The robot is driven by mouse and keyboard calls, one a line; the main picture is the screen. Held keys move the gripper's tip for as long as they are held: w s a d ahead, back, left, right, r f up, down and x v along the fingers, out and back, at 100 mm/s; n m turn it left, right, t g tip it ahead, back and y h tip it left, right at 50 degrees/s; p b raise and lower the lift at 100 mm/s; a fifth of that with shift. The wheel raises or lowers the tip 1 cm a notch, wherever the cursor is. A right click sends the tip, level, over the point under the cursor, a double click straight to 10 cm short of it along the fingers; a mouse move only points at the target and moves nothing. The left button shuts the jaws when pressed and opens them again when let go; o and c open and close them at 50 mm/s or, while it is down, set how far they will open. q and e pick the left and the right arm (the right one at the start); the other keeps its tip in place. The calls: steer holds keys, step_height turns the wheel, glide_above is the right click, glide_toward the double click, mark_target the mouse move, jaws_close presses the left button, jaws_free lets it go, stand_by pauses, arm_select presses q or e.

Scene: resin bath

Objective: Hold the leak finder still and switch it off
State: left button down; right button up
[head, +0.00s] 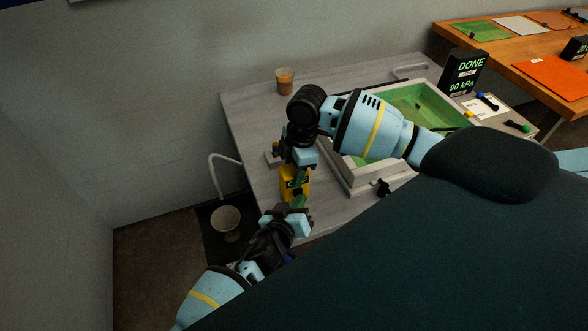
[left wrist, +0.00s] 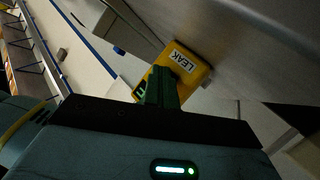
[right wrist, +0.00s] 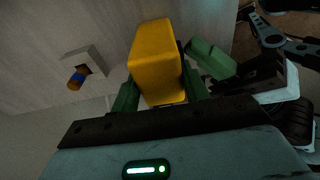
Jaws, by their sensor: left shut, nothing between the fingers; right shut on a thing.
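The yellow leak finder (head: 287,189) is held upright above the grey table's near-left part, with a dark face and a green mark on it. My right gripper (head: 297,168) is shut on it from above; in the right wrist view its green fingers stand either side of the yellow body (right wrist: 157,58). My left gripper (head: 298,203) is shut and empty just below and in front of it. In the left wrist view the closed green fingertips (left wrist: 160,82) overlap the leak finder (left wrist: 199,73), labelled LEAK, and part of its display is hidden. I cannot tell whether they touch it.
A cup of amber liquid (head: 285,83) stands at the back of the grey table (head: 245,110). A green-lined tray (head: 371,178) lies to the right, with a black box reading DONE, 90 kPa (head: 463,72) behind. A bucket (head: 226,222) stands left, below the table edge.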

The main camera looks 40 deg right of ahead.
stand_by(0.3)
arm_select(q)
steer(key=shift+s+a, duration=0.15)
steer(key=shift+s, duration=0.25)
arm_select(e)
steer(key=shift+s, duration=0.1)
arm_select(q)
steer(key=s+a, duration=0.1)
steer(key=s, duration=0.5)
steer(key=shift+a, duration=0.3)
steer(key=shift+w, duration=0.1)
arm_select(e)
steer(key=o, duration=1.2)
steer(key=shift+c, duration=0.2)
